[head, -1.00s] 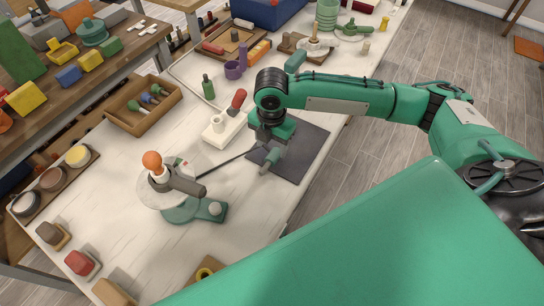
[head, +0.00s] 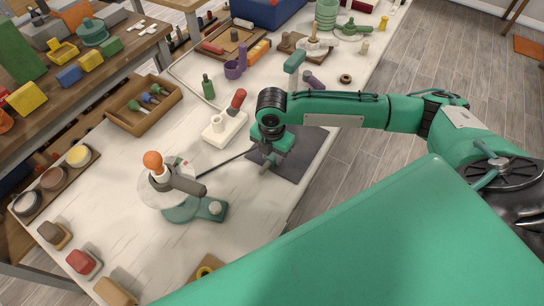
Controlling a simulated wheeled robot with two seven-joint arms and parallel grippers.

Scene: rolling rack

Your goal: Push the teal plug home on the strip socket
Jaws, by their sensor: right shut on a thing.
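My right gripper (head: 270,158) is shut over the dark mat, low over the table. A small teal piece (head: 266,167) shows at its fingertips; it looks like the teal plug, mostly hidden by the fingers. A white block (head: 226,129) with a red-handled piece and a pale stub on it stands just left of the gripper; I cannot tell for sure that it is the strip socket. A thin dark cord or rod (head: 228,163) runs along the table to the gripper. Whether the plug touches any socket is not visible. My left gripper is out of view.
The dark mat (head: 297,167) lies under the gripper. A round base with an orange-knobbed handle (head: 152,160) stands front left. A wooden tray (head: 143,104) of tools and a green bottle (head: 208,87) stand behind.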

